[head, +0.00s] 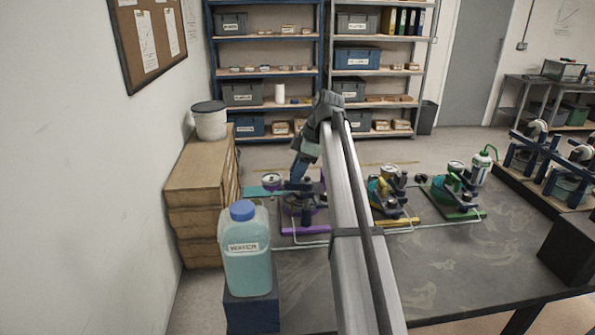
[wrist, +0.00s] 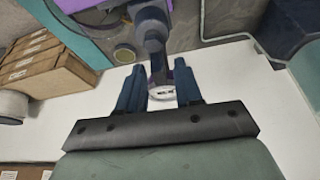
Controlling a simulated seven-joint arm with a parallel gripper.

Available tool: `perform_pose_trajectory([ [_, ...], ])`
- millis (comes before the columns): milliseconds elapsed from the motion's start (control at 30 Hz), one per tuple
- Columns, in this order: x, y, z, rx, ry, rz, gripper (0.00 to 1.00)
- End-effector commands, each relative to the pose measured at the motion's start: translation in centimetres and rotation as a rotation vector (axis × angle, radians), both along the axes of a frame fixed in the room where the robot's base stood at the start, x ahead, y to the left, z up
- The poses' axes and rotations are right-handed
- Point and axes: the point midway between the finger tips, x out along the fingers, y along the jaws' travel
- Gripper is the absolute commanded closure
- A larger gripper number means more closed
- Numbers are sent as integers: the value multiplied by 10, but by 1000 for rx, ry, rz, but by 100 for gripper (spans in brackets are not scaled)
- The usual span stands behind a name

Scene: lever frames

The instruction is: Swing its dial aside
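Several lever frames stand on the dark table. One has a purple base (head: 305,230), one a yellow base (head: 397,221) and one a green base (head: 457,213). My gripper (head: 298,178) reaches down over the purple frame, whose upper parts it partly hides. In the wrist view, my gripper (wrist: 160,84) has its two blue fingers spread apart. A small round part with a pale face, seemingly the dial (wrist: 162,93), shows between them at the end of a dark post (wrist: 153,40). I cannot tell whether a finger touches it.
A water jug (head: 246,255) stands on a dark block (head: 252,312) at the left front, close to the purple frame. Thin pale tubing runs along the table between the frames. A black box (head: 573,250) stands at the right edge.

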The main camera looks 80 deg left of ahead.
Motion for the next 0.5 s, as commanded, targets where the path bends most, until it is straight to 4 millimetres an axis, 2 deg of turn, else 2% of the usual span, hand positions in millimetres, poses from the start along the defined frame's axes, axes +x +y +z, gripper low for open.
perform_pose_trajectory([
  [333, 1, 0, 2, 0, 0, -2, 60],
  [500, 7, 1, 17, 1, 0, -3, 60],
])
